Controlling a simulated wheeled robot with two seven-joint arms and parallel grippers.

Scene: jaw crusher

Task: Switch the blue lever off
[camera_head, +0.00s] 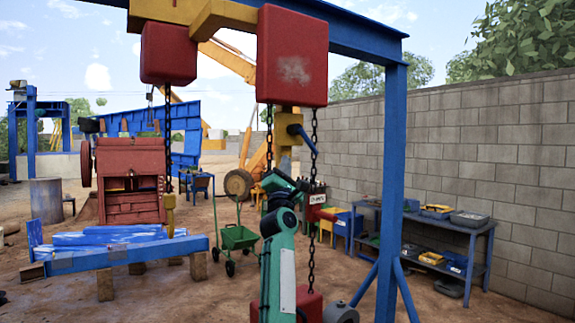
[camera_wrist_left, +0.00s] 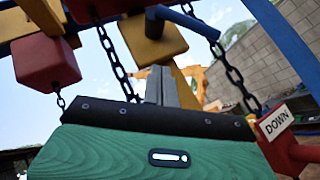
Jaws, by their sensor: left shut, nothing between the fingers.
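The blue lever (camera_head: 303,138) sticks out from a yellow box (camera_head: 287,122) that hangs under a large red block. In the head view it slants down to the right. In the left wrist view the blue lever (camera_wrist_left: 188,21) crosses the top, beside the yellow box (camera_wrist_left: 152,42). My left gripper (camera_head: 284,160) points up just below the box and lever. In the left wrist view its grey fingers (camera_wrist_left: 162,76) are together and empty, apart from the lever. My right gripper is not in view.
Chains hang on both sides of the box. A red box with a white DOWN sign (camera_wrist_left: 278,122) is at right in the wrist view. A blue post (camera_head: 391,190) stands to the right. A workbench (camera_head: 440,222) lines the block wall, and a green cart (camera_head: 238,238) stands left.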

